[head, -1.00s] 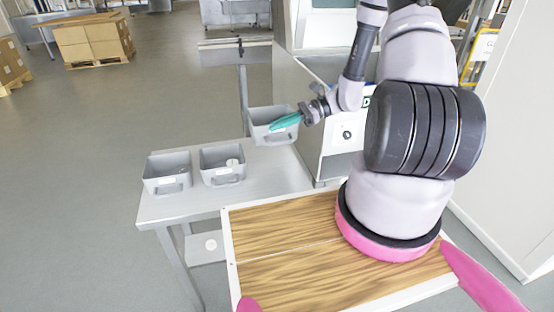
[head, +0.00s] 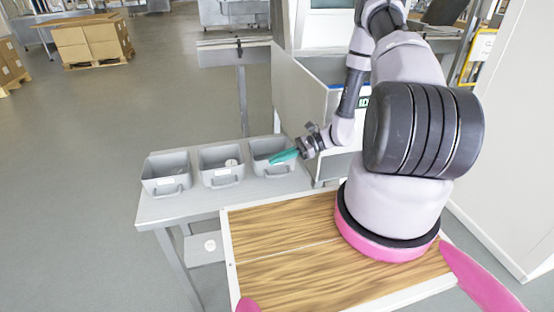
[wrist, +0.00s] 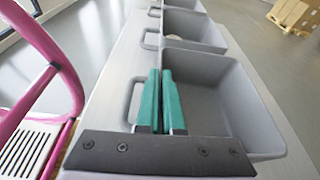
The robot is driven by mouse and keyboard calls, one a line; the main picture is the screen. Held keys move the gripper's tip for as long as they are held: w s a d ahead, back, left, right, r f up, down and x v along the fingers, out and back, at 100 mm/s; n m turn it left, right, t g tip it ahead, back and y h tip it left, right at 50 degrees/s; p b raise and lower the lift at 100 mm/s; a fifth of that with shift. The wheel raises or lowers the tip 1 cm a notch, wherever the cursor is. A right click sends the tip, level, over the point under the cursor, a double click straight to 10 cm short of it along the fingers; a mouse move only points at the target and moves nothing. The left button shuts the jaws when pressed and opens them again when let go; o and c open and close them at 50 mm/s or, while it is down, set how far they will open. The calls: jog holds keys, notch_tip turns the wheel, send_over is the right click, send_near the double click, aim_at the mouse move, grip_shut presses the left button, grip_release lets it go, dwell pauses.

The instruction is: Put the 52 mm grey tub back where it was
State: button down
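Three open grey tubs stand in a row on the grey metal table. My gripper (head: 275,158) has its green fingers at the right-hand tub (head: 262,148). In the wrist view this tub (wrist: 222,85) is nearest, and my gripper (wrist: 161,73) is shut on its handle-side wall with one finger on each side. The tub looks empty and level, at about the height of the other two. The fingers hide part of its rim. Whether its base touches the table is hard to tell. Its size marking cannot be read.
The middle tub (head: 222,178) holds a small pale round thing, and the left tub (head: 167,188) stands beside it. The grey table (head: 207,204) is bare in front of them. A tall grey-white cabinet (head: 300,100) stands close behind the right-hand tub. A wood-patterned top (head: 290,255) lies nearer me.

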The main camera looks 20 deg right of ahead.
jog(key=shift+f, duration=0.15)
jog(key=c, duration=1.1)
grip_release()
jog(key=shift+o, duration=0.2)
jog(key=shift+d+r, duration=0.15)
jog(key=shift+r, duration=0.05)
jog(key=v, duration=1.1)
jog(key=shift+d, duration=0.35)
jog(key=shift+s+r, duration=0.15)
